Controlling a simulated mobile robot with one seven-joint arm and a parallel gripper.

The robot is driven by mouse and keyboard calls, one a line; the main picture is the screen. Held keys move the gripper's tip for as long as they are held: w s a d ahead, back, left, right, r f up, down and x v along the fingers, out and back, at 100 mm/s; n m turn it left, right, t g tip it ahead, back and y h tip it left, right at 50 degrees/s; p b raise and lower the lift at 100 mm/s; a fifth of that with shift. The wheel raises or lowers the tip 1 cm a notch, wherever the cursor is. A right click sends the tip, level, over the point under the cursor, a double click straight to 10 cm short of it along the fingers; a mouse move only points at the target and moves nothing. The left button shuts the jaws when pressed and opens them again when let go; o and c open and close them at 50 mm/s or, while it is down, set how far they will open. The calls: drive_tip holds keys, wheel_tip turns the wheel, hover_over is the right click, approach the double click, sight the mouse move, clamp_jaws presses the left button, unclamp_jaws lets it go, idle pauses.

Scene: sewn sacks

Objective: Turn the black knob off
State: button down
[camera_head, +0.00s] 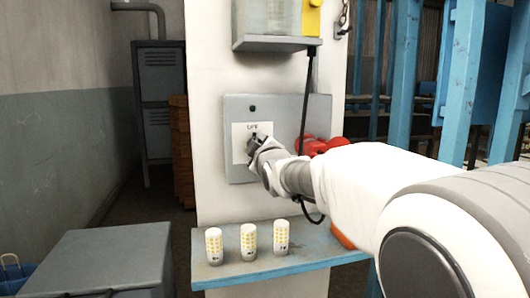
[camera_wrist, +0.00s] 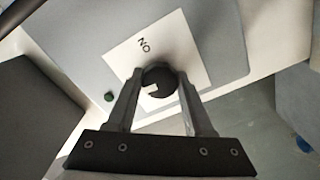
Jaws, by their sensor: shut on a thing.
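The black knob (camera_wrist: 160,75) sits on a white label on the grey control box (camera_head: 297,108). In the wrist view my gripper (camera_wrist: 160,78) has one finger on each side of the knob and is shut on it. A small pale mark shows on the knob's rim, on the side towards my gripper. The word "ON" shows on the label (camera_wrist: 190,50), turned in the wrist view. In the head view my gripper (camera_head: 255,147) covers most of the knob, and the small label lettering is hard to read.
A small dark green light (camera_head: 252,108) is above the label. Several white cylinders with yellow dots, one in the middle (camera_head: 248,242), stand on a blue shelf (camera_head: 335,254) below. A dark cable (camera_head: 307,95) hangs before the box, and red things (camera_head: 310,146) are right of it.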

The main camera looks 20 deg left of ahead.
drive_tip(key=shift+n+b, duration=0.3)
drive_tip(key=shift+n, duration=0.4)
drive_tip(key=shift+c, duration=1.4)
unclamp_jaws()
drive_tip(key=p+v, duration=0.2)
drive_tip(key=v, duration=1.5)
drive_tip(key=shift+s, duration=0.25)
